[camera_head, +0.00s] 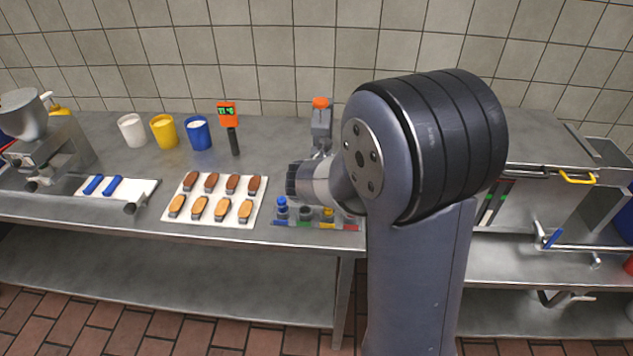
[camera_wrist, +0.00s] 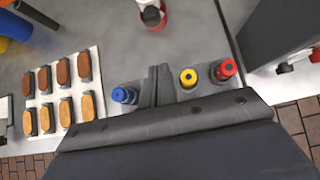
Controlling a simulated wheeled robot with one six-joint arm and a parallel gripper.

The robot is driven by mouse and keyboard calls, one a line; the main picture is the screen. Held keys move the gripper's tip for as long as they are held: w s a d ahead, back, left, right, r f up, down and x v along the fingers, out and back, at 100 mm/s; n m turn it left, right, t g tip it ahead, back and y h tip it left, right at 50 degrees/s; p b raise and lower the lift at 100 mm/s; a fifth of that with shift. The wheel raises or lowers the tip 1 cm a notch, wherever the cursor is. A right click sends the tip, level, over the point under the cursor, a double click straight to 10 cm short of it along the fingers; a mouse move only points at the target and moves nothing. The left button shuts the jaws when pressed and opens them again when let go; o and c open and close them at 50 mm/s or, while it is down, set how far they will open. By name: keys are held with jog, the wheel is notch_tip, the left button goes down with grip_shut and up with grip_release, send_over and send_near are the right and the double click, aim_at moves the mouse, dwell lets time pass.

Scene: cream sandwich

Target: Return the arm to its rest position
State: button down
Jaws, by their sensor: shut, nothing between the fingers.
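My gripper (camera_wrist: 160,72) shows in the wrist view with its two dark fingers together and nothing between them. The fingers point over the steel table, between a blue-topped bottle (camera_wrist: 124,95) and a yellow-topped bottle (camera_wrist: 188,78). I cannot tell their height above the bottles. In the head view my arm fills the middle right, bent at a large dark joint, with a grey wrist part reaching left over the table. My fingers cannot be made out there.
A white board (camera_head: 164,213) bears two rows of dark and golden pieces. A bottle rack with coloured labels (camera_head: 285,224) stands to its right. White (camera_head: 131,131), yellow (camera_head: 164,133) and blue (camera_head: 198,134) cups stand behind. An orange-topped device (camera_head: 321,117) stands near the wall. Steel vats are at right.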

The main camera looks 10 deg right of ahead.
jog(key=shift+s+a+r, duration=0.15)
jog(key=shift+s+r, duration=0.2)
jog(key=shift+s, duration=0.05)
